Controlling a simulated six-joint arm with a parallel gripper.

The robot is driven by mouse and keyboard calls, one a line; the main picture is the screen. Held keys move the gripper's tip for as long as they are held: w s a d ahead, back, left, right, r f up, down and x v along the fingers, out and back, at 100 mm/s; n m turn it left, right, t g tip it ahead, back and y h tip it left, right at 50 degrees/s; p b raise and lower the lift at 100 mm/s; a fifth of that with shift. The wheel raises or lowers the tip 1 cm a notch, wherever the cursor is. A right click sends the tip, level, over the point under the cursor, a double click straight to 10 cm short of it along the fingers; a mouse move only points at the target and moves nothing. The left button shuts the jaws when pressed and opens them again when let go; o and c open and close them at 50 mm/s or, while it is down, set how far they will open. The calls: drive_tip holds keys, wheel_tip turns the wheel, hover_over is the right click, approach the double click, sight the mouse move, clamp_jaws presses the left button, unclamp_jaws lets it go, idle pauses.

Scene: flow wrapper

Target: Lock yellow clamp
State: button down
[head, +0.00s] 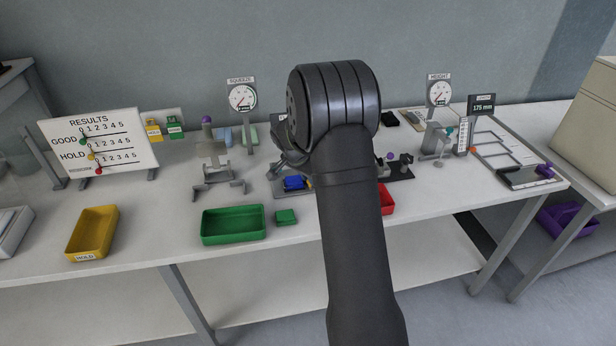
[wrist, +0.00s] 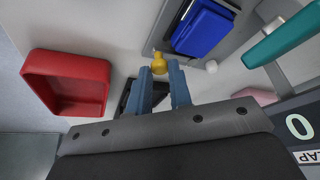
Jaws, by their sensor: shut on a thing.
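My gripper (wrist: 161,70) shows in the wrist view as two blue-grey fingers, shut on the yellow knob of the clamp (wrist: 159,62). The knob lies between the fingertips, beside the corner of a grey plate (wrist: 158,38). In the head view my arm hides the gripper and the yellow clamp; the blue block (head: 293,183) shows just left of the arm.
A red tray (wrist: 66,60) stands left of the fingers in the wrist view. A teal bar (wrist: 285,38) is at the right. In the head view, a green tray (head: 233,240) and a yellow tray (head: 75,252) stand along the front edge. Fixtures with gauges stand behind.

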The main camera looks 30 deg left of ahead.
drive_tip(key=c, duration=1.3)
unclamp_jaws()
drive_tip(key=d+v, duration=0.1)
drive_tip(key=v, duration=1.6)
drive_tip(key=shift+a+r, duration=0.25)
drive_tip(key=shift+a, duration=0.25)
drive_tip(key=x, duration=1.7)
drive_tip(key=shift+f, duration=0.25)
